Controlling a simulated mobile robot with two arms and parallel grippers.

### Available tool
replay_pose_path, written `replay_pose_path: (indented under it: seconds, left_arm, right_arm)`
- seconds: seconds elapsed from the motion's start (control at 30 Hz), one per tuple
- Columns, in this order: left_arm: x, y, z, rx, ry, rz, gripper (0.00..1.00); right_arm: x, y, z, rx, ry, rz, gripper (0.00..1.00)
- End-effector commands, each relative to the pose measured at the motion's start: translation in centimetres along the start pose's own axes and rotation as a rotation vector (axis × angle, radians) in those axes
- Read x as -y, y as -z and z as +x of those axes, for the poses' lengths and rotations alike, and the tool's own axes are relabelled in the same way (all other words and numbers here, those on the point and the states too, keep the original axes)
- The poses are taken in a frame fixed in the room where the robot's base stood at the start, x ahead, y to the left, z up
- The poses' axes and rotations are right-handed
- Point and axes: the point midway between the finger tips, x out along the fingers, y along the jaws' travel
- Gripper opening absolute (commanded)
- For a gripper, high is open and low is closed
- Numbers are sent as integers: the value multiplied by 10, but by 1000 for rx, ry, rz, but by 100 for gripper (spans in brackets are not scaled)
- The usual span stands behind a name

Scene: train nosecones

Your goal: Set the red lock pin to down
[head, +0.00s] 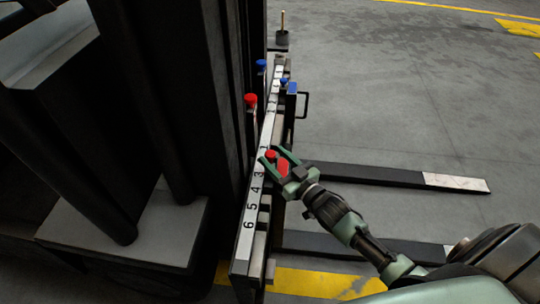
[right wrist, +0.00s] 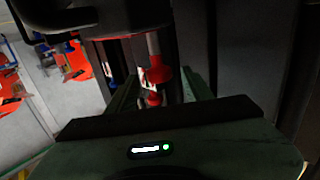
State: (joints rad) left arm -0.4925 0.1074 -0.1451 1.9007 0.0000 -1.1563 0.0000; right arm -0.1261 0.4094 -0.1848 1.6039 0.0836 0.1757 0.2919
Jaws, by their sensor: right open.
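The red lock pin (head: 271,154) is on the fork carriage's numbered bar, near the figure 3, with a red part (head: 283,166) beside it. My right gripper (head: 271,157) reaches it from the lower right, its fingers open on either side of the pin. In the right wrist view, red parts of the pin (right wrist: 153,98) show between the green fingers; whether the fingers touch them I cannot tell. The scene there is dark. A second red knob (head: 251,100) stands on a post farther along, left of the bar. My left gripper is not in view.
The numbered bar (head: 247,236) runs away from me beside black mast columns. Blue knobs (head: 261,63) and a blue part (head: 292,88) are at its far end. Two forks (head: 375,174) stick out to the right. Grey floor (head: 430,100) is open beyond them.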

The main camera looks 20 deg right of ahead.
Motion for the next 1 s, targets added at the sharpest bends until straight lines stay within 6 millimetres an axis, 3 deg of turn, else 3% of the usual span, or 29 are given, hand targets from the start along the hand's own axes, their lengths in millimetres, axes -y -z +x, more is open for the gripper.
replay_pose_path:
  seconds: [0.2, 0.5, 0.57, 0.7, 1.0]
  left_arm:
    - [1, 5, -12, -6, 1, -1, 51]
    - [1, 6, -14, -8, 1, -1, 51]
    - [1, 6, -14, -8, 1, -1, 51]
    - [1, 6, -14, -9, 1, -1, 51]
    - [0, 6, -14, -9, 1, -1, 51]
  right_arm:
    - [0, -1, 23, 0, 0, 0, 51]
    - [0, -1, 26, 2, -1, 0, 51]
    - [0, -1, 26, 2, -1, 0, 37]
    - [0, -1, 26, 2, -1, 0, 0]
    - [0, -1, 26, 2, 0, 0, 0]
